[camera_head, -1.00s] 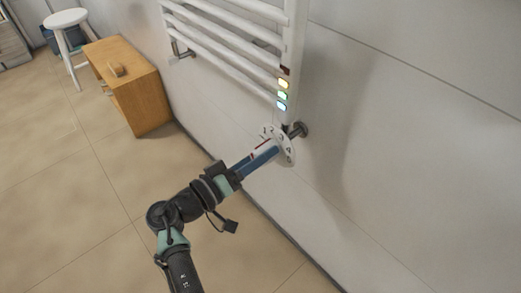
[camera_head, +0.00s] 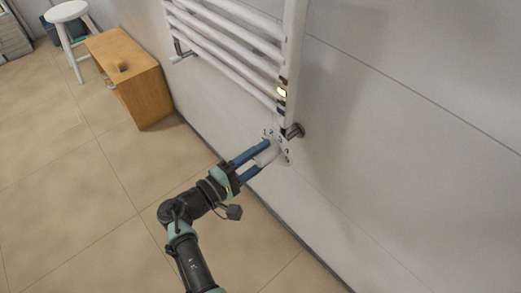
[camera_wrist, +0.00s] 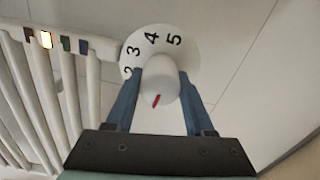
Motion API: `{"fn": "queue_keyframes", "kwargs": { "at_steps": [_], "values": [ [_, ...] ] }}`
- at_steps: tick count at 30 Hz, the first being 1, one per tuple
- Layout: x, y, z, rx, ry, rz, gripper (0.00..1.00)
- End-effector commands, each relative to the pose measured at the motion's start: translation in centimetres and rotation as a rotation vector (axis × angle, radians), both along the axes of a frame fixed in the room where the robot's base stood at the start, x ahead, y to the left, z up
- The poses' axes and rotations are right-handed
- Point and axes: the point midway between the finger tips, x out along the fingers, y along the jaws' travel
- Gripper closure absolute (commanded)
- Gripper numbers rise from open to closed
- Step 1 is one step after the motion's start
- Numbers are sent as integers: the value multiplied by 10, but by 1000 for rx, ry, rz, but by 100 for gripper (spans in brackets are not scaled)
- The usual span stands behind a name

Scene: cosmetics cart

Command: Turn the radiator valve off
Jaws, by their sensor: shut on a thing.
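The radiator valve has a white knob (camera_wrist: 160,85) with a red mark on its lower side in the wrist view. Behind it is a round white dial (camera_wrist: 188,45) with the numbers 2, 3, 4 and 5 showing; the rest is hidden by the knob and fingers. My gripper (camera_wrist: 161,82) is shut on the knob, one blue finger on each side. In the head view my gripper (camera_head: 264,156) reaches the valve from the lower left, and the dial (camera_head: 285,156) shows beyond the fingertips.
A white radiator (camera_head: 235,50) hangs on the wall above the valve. Of its small indicator lights, one light (camera_head: 282,92) glows pale yellow and the others look dark. A wooden cabinet (camera_head: 150,90) and a white stool (camera_head: 66,12) stand at the left. Floor around my arm is clear.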

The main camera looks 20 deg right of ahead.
Motion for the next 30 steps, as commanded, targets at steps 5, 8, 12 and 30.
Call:
{"fn": "queue_keyframes", "kwargs": {
  "at_steps": [5,8,12,30],
  "values": [
    [-1,0,1,-43,125,-1,100],
    [-1,0,0,-63,178,-1,100],
    [-1,0,0,-83,232,0,100],
    [-1,1,-2,-104,289,1,100]
  ]
}}
